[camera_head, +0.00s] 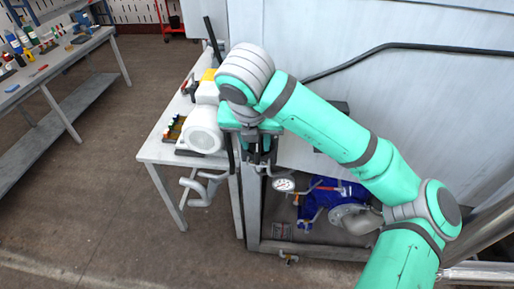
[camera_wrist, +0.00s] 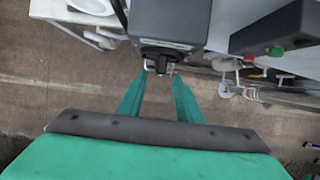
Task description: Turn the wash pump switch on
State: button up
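In the wrist view, a dark grey box (camera_wrist: 170,22) with a small dark switch knob (camera_wrist: 160,66) at its lower end lies straight ahead of my gripper. I take this for the wash pump switch, but no label is readable. My gripper (camera_wrist: 160,70) points at it with two green fingers apart. The fingertips are on either side of the knob, with narrow gaps seeming to show; contact cannot be told. In the head view my gripper (camera_head: 258,160) is low at the front of the machine, beside the table, and the switch cannot be made out there.
A white motor unit (camera_head: 203,130) stands on the table left of my gripper. A gauge (camera_head: 284,184) and blue pump (camera_head: 335,192) are below right.

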jog(key=v, duration=0.3)
jog(key=shift+r, duration=0.1)
dwell(0.4)
